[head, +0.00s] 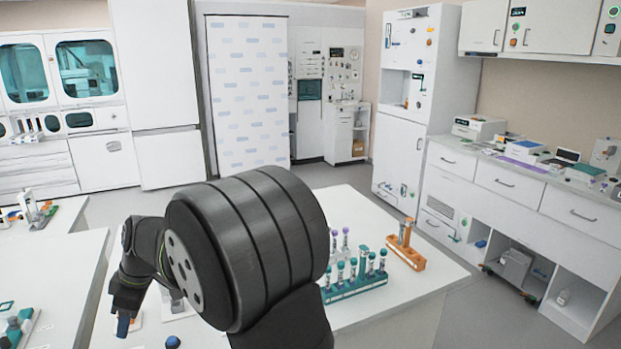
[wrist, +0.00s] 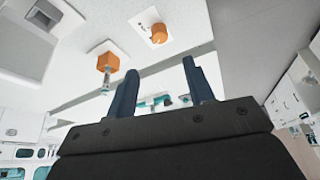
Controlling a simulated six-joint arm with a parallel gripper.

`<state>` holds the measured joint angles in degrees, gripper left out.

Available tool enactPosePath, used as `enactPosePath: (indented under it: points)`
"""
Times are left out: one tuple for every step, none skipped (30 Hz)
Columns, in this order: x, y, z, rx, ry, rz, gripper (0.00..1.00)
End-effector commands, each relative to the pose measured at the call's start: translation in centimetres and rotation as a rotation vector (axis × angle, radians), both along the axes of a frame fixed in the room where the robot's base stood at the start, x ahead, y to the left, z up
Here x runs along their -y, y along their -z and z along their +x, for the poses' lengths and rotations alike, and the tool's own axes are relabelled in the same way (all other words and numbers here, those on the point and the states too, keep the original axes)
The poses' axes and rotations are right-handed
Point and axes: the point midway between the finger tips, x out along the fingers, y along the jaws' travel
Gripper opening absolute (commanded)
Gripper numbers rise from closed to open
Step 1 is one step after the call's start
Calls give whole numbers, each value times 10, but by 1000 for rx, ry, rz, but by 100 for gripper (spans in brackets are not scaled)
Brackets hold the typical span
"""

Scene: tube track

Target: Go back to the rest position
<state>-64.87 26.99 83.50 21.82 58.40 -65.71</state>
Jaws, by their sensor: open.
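My black arm fills the middle foreground of the head view and hides part of the table behind it. My gripper (head: 147,334) is low at the left, over the table, with blue fingertips near the bottom edge. In the wrist view my gripper (wrist: 163,88) shows two dark blue fingers standing well apart. No object shows between the fingers. An orange block with a tube (wrist: 106,66) and an orange round part on a white plate (wrist: 158,35) appear beyond the fingers, apart from them.
A teal rack (head: 356,288) with several capped tubes stands right of my arm on the white table (head: 400,300). An orange rack (head: 406,257) with an upright tube is further right. Another tube rack (head: 20,332) sits at the bottom left. A counter with drawers (head: 505,185) lines the right.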

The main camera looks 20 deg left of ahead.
Motion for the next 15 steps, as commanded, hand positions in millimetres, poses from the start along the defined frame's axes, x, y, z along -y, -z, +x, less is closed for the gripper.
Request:
enactPosePath:
  points:
    - [-3, 11, -3, -2, -2, -4, 48]
    - [-5, 17, -4, -2, -2, -4, 48]
    - [-8, 24, -6, -3, -1, -4, 48]
    - [-10, 30, -7, -2, -1, -4, 48]
    - [-12, 35, -8, -3, -1, -4, 48]
    - [-15, 43, -10, -2, -1, -4, 48]
    - [-16, 48, -11, -2, -1, -4, 48]
    - [-19, 54, -12, -2, -2, -4, 48]
    - [-21, 61, -14, -1, -1, -3, 48]
    - [-23, 66, -15, -2, -2, -3, 48]
    - [-25, 71, -16, -1, -2, -3, 48]
    - [-27, 77, -17, -2, -2, -2, 48]
    - [-29, 82, -18, -3, -2, -3, 48]
    - [-30, 85, -19, -2, -1, -2, 48]
    - [-32, 90, -20, -2, -1, -1, 48]
